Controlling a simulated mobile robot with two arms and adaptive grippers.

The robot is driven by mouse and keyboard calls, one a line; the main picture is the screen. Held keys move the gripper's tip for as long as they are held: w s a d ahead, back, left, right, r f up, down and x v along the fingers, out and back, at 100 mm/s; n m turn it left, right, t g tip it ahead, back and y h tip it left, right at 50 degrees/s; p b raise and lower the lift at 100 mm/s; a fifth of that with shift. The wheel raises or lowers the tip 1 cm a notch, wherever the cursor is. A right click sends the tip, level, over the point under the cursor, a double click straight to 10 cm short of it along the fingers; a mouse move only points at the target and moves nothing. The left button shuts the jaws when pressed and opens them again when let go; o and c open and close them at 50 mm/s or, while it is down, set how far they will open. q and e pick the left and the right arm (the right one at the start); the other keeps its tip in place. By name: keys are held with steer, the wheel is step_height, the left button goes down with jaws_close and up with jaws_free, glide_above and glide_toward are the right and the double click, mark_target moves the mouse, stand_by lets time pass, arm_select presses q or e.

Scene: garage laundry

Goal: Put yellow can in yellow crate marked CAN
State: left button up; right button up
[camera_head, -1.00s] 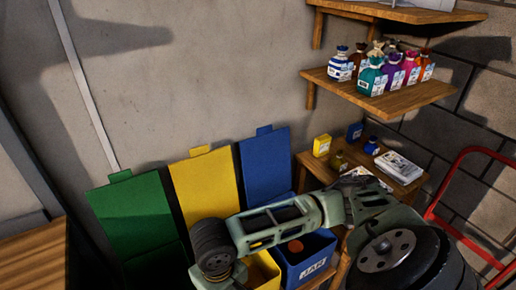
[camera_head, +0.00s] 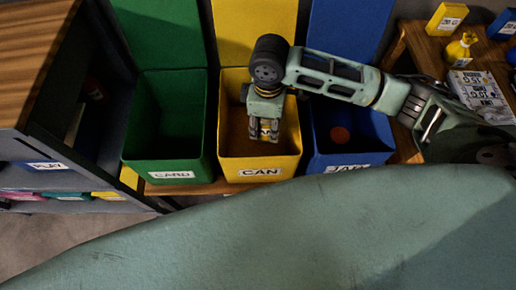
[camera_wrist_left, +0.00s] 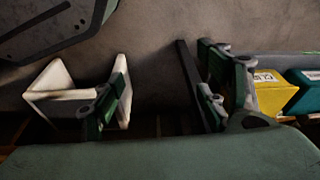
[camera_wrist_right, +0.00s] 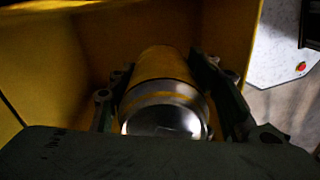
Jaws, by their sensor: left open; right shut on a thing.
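The yellow crate marked CAN (camera_head: 260,172) stands between a green and a blue crate in the head view. My right gripper (camera_head: 264,136) points down over the crate's opening. It is shut on the yellow can (camera_wrist_right: 162,72), whose silver end faces the right wrist camera, with yellow crate walls around it. In the head view the can is mostly hidden by the gripper. My left gripper (camera_wrist_left: 160,105) is open in the left wrist view, with nothing between its fingers. It is not visible in the head view.
The green crate marked CARD (camera_head: 170,176) is at left and the blue crate (camera_head: 348,160) at right, with a reddish thing inside. A shelf unit (camera_head: 50,165) stands far left.

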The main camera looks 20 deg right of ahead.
steer(key=f+n+b, duration=0.1)
steer(key=w+f+n+b, duration=0.1)
steer(key=f, duration=0.1)
steer(key=w+a+f+n+b, duration=0.1)
steer(key=f, duration=0.1)
steer(key=shift+w+a+f+b, duration=0.1)
steer(key=shift+f+b, duration=0.15)
steer(key=shift+b, duration=0.15)
steer(key=shift+n, duration=0.6)
step_height(320, 180, down, 8)
steer(key=b, duration=0.2)
steer(key=shift+w+a+r+b, duration=0.15)
steer(key=shift+r+b, duration=0.1)
steer(key=shift+b, duration=0.15)
step_height(320, 180, down, 3)
steer(key=shift+r+b, duration=0.2)
steer(key=shift+b, duration=0.3)
arm_select(q)
step_height(320, 180, up, 12)
steer(key=t, duration=0.1)
steer(key=shift+r, duration=0.15)
arm_select(e)
steer(key=shift+f, duration=0.15)
arm_select(q)
steer(key=shift+a, duration=0.1)
arm_select(e)
steer(key=shift+f, duration=0.1)
